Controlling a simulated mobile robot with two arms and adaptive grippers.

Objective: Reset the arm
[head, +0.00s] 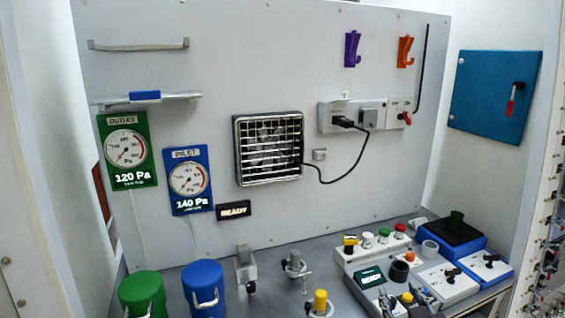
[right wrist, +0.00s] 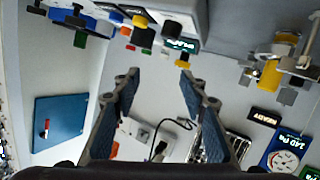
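My right gripper (head: 406,298) is low at the right of the head view, in front of the control console. In the right wrist view its two blue-padded fingers (right wrist: 158,82) stand wide apart with nothing between them. That view is upside down. My left gripper is in neither view.
Green (head: 141,292) and blue (head: 203,289) canisters stand at the left of the bench. Small fixtures, one yellow-topped (head: 320,301), stand mid-bench. A blue-and-white box (head: 448,283) is right of the gripper. The back wall holds gauges, a fan grille (head: 269,148) and a socket strip with a cable.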

